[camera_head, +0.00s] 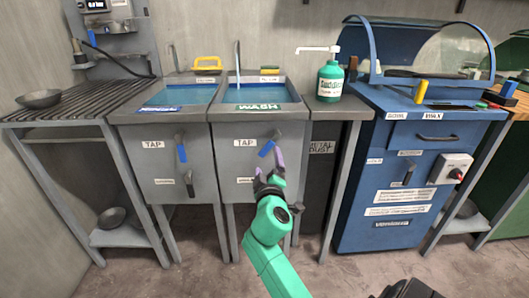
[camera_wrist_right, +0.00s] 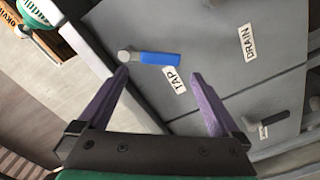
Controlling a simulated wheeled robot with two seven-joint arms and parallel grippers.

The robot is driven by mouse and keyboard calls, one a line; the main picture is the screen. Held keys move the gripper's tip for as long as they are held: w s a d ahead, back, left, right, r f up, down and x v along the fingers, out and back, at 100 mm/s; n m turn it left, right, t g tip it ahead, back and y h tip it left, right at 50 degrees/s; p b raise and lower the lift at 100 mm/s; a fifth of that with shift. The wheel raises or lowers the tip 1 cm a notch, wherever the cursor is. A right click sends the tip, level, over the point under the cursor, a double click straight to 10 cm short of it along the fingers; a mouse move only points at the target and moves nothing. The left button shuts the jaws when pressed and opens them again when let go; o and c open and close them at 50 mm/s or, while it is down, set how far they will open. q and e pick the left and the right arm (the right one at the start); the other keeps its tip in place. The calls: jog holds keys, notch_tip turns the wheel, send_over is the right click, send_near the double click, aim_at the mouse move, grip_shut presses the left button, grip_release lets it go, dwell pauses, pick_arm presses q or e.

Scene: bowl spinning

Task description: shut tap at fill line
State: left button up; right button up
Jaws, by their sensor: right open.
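The right-hand sink (camera_head: 258,92), labelled WASH, holds blue water under a thin spout (camera_head: 238,56). My right gripper (camera_head: 268,164) is open and empty. In the right wrist view its purple fingers (camera_wrist_right: 159,76) stand apart, with the lever just beyond the tips. Contact is not clear. My left gripper is out of view.
A similar water-filled sink (camera_head: 181,95) with its own blue tap lever (camera_head: 181,153) stands to the left. A grey drain lever (camera_wrist_right: 256,120) sits beside a DRAIN label. A green soap bottle (camera_head: 330,81) and a blue cabinet (camera_head: 385,170) are to the right.

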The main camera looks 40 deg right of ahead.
aim_at(267, 150)
jog(key=x, duration=0.8)
jog(key=shift+f+b, duration=0.1)
jog(key=shift+b, duration=0.3)
jog(key=shift+w+d, duration=0.35)
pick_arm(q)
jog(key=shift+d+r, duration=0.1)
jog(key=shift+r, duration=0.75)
pick_arm(e)
grip_shut()
